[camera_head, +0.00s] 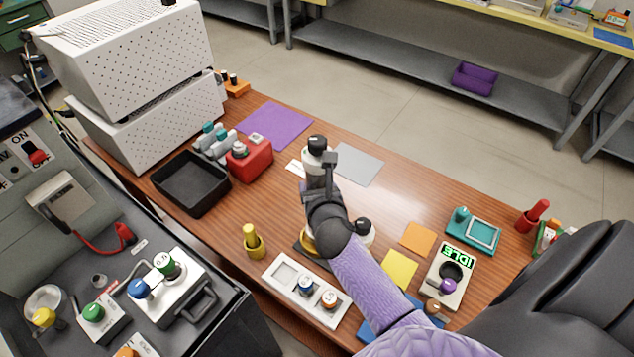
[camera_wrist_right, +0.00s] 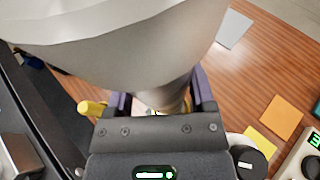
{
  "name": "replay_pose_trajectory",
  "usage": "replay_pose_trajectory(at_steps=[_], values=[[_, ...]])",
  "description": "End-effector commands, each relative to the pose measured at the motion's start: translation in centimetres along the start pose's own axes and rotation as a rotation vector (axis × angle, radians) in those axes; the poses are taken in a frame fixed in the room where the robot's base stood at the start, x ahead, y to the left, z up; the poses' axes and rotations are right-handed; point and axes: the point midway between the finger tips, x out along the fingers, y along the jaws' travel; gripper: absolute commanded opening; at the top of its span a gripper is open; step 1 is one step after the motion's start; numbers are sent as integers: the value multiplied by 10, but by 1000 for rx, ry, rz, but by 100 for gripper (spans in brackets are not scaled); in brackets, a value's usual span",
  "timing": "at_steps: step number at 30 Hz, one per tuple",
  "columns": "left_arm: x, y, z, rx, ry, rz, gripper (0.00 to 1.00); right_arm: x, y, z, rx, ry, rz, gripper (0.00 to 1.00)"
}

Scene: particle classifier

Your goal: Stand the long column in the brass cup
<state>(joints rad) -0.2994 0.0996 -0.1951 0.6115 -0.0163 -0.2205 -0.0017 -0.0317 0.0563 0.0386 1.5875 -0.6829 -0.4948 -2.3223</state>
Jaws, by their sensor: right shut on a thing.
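My right gripper (camera_head: 317,186) is shut on the long column (camera_head: 315,159), a pale grey-white piece with a black top, held roughly upright over the middle of the table. In the right wrist view the column (camera_wrist_right: 130,50) fills the top of the picture and narrows down between the jaws (camera_wrist_right: 160,104). A brass-yellow rim (camera_head: 308,243), likely the brass cup, shows partly below my wrist on a dark base. Most of it is hidden by my arm, so I cannot tell whether the column touches it. My left gripper is not in view.
A yellow peg (camera_head: 253,241) and a white tray with round pieces (camera_head: 280,273) stand near the front edge. A black bin (camera_head: 163,183) and red block (camera_head: 240,167) are left. The IDLE device (camera_head: 437,280) is right. Grey (camera_head: 360,164) and purple (camera_head: 273,126) mats lie clear behind.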

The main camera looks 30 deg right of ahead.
Motion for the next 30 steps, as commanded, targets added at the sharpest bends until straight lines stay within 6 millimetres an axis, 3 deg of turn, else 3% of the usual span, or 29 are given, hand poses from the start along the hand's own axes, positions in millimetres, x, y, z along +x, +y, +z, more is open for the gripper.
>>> replay_pose_trajectory(at_steps=[6, 17, 18, 21, 30], values=[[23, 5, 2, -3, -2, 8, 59, 13, 1, -31, 1, -3, 1, 0], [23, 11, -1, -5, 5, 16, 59, 14, 0, -32, -1, -4, 2, 0], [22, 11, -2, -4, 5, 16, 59, 13, 0, -33, -1, 2, 0, 78], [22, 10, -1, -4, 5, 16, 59, 13, 0, -33, -1, 2, 0, 99], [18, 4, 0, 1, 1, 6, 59, 9, 0, -29, 0, 2, 1, 100]])
